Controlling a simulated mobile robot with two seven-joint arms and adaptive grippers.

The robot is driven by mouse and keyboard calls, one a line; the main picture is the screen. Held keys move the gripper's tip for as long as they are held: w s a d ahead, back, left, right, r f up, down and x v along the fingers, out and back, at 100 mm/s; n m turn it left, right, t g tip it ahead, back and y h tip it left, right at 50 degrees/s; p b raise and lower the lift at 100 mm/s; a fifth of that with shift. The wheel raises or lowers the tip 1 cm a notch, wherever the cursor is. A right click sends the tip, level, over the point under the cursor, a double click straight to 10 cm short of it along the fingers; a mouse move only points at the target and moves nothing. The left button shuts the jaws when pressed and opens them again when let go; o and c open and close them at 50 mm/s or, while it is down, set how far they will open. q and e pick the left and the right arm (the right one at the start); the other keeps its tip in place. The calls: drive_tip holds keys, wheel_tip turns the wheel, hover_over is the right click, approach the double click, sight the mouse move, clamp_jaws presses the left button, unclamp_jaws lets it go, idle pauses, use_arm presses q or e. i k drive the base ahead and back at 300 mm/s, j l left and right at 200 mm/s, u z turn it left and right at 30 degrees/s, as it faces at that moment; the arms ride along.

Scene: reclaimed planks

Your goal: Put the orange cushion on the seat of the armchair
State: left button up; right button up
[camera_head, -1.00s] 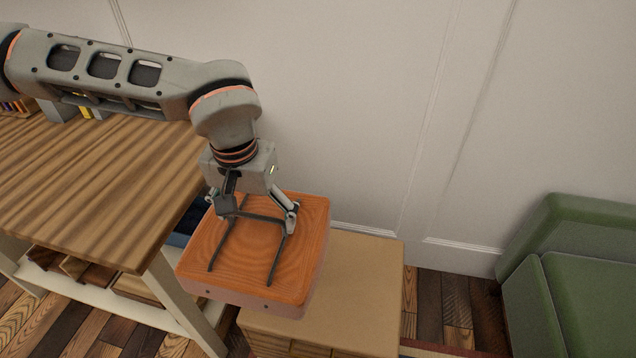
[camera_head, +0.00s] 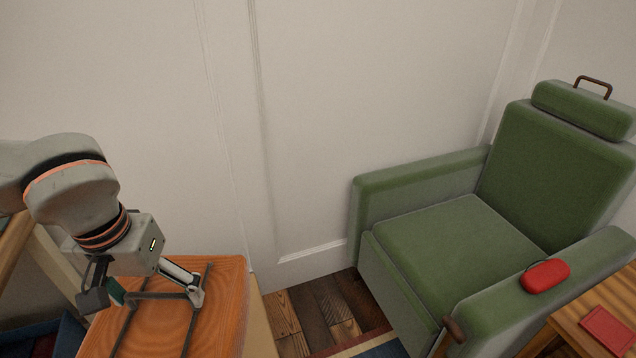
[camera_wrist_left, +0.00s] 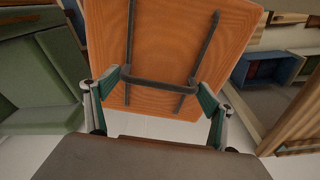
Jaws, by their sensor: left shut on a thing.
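The orange cushion (camera_head: 222,305), a square block with wood-like grain and dark straps on top, is at the lower left of the head view. My left gripper (camera_head: 148,296) is shut on its dark strap handle, above the top face. The left wrist view shows the cushion (camera_wrist_left: 165,55) in front of the gripper (camera_wrist_left: 158,84), with the strap bar between the fingers. The cushion's lower edge is cut off in the head view. The green armchair (camera_head: 455,240) stands to the right with its seat bare; part of it shows in the left wrist view (camera_wrist_left: 40,80).
A red case (camera_head: 545,277) lies on the chair's near armrest. A wooden table (camera_head: 575,345) with a red book (camera_head: 606,326) is at the lower right. A tan box (camera_head: 261,325) shows beside the cushion. Dark plank floor (camera_head: 310,308) lies between box and chair.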

sight(460, 252)
drive_tip(key=z, duration=1.35)
drive_tip(key=i+z, duration=0.15)
drive_tip(key=z, duration=0.25)
drive_tip(key=i+j+z, duration=0.15)
drive_tip(key=z, duration=0.3)
drive_tip(key=i+j, duration=0.2)
drive_tip(key=i, duration=0.35)
